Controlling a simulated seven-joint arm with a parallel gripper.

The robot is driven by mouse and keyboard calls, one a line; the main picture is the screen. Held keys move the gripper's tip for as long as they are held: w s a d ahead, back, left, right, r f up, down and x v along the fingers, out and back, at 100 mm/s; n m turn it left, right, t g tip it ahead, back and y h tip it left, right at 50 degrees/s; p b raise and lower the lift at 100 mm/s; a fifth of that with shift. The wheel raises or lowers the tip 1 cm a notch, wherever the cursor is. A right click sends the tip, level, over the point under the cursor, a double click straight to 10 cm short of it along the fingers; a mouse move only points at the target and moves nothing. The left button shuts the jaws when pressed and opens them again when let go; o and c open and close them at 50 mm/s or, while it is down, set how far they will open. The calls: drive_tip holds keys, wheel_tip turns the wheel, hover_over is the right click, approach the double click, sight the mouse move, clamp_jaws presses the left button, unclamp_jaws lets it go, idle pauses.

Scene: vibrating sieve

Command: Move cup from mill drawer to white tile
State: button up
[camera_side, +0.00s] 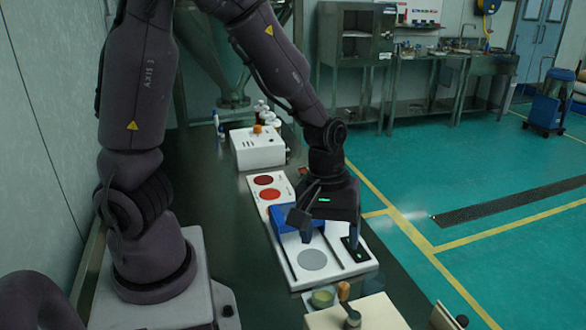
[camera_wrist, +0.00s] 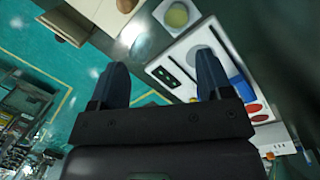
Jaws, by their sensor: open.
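A small round cup with yellow-green contents (camera_side: 322,297) stands at the front edge of the work area, beside a cream box (camera_side: 372,314). The cup also shows at the top of the wrist view (camera_wrist: 176,15). It seems to sit in a pale square holder, perhaps the mill drawer; I cannot tell for sure. A white board (camera_side: 291,262) with a grey disc (camera_side: 313,260) lies behind the cup and may be the white tile. My gripper (camera_side: 329,241) is open and empty above this board, fingers pointing down, apart from the cup.
A blue block (camera_side: 284,218) lies on the board near my gripper. Two red discs (camera_side: 268,187) mark the board's far part. A black strip (camera_side: 354,250) is at its right. A white machine (camera_side: 257,148) stands farther back.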

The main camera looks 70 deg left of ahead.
drive_tip(key=s+r+m+t, duration=0.1)
drive_tip(key=s+r+m, duration=0.1)
drive_tip(key=r, duration=0.3)
drive_tip(key=s+a+r+m+t+y, duration=0.1)
drive_tip(key=s+r+m+t, duration=0.1)
drive_tip(key=r+m, duration=0.3)
drive_tip(key=s+r+m+t, duration=0.2)
drive_tip(key=s+r+m, duration=0.2)
drive_tip(key=r, duration=0.3)
drive_tip(key=shift+s+a+r+y, duration=0.2)
drive_tip(key=shift+s+a+y, duration=0.1)
drive_tip(key=shift+a, duration=0.1)
drive_tip(key=shift+c, duration=0.2)
